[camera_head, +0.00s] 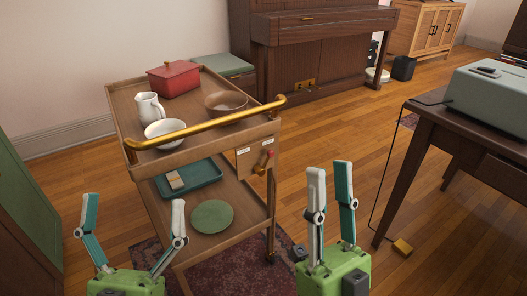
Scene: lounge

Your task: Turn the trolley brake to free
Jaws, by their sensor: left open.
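The wooden trolley (118,110) stands left of centre, with a brass push handle (205,122) along its near end. The brake lever (262,163) is on a panel below the handle, at the trolley's right corner. It tilts up to the right and has a red tip. Two small white labels sit above it, one to the left (243,151) and one to the right; their text is too small to read. My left gripper (134,206) is open and empty in front of the trolley. My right gripper (330,172) is open and empty, right of the lever and apart from it.
The trolley bears a red pot (174,80), a white jug (150,107), bowls, a teal tray (205,178) and a green plate (212,216). A dark table (430,115) stands at right, a green cabinet (25,220) at left.

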